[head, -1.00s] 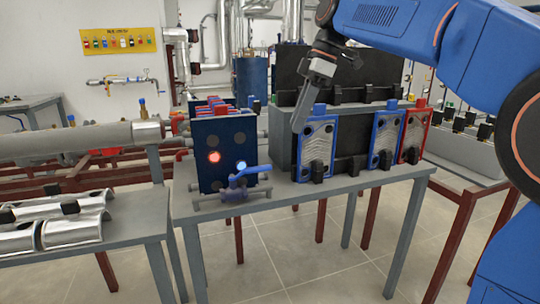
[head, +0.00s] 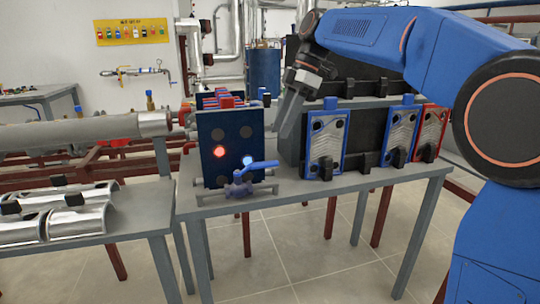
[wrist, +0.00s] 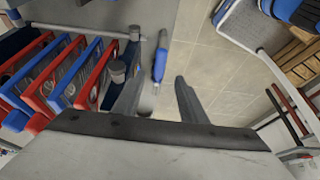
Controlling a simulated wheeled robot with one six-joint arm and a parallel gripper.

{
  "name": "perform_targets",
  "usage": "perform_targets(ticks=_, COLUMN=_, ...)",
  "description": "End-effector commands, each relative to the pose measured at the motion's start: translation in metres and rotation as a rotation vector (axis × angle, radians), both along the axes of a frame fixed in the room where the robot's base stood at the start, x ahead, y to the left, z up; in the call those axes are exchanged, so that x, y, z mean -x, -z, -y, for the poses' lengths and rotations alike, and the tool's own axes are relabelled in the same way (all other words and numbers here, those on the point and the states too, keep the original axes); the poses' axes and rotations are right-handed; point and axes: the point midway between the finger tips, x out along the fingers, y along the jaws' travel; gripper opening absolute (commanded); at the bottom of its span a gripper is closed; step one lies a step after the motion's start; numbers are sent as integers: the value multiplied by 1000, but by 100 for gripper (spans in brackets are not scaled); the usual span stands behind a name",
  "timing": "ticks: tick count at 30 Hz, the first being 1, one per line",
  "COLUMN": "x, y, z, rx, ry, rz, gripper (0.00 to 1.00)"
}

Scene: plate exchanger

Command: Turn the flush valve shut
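The flush valve has a blue lever handle (head: 255,167) on a bluish valve body (head: 239,188), set in a grey pipe at the foot of a dark blue exchanger end plate (head: 229,142). In the head view the lever points right, roughly along the pipe and tilted slightly upward. My gripper (head: 287,130) hangs pointing down to the right of the exchanger, apart from the valve. In the wrist view the gripper (wrist: 157,75) is open and empty. The blue handle (wrist: 161,58) shows below, in the gap between the fingers.
Plates with blue frames (head: 327,145) and a red-framed plate (head: 431,133) stand at the right on the grey table (head: 350,188). Curved metal shells (head: 75,220) lie on the left table. The strip of table right of the valve is clear.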

Motion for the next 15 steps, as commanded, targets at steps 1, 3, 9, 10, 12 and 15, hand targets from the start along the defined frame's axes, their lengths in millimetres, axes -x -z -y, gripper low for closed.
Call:
perform_targets(ticks=1, x=2, y=9, z=-3, rx=1, ry=-2, rz=-4, gripper=38)
perform_targets(ticks=3, x=3, y=20, z=-8, rx=1, ry=-2, rz=-3, gripper=38)
perform_targets(ticks=9, x=7, y=52, z=-21, rx=1, ry=-1, rz=-3, gripper=38)
perform_targets(ticks=10, x=7, y=57, z=-22, rx=1, ry=-1, rz=-3, gripper=38)
perform_targets(ticks=12, x=8, y=66, z=-26, rx=2, ry=-2, rz=-2, gripper=38)
perform_targets(ticks=15, x=9, y=76, z=-30, rx=1, ry=-1, rz=-3, gripper=38)
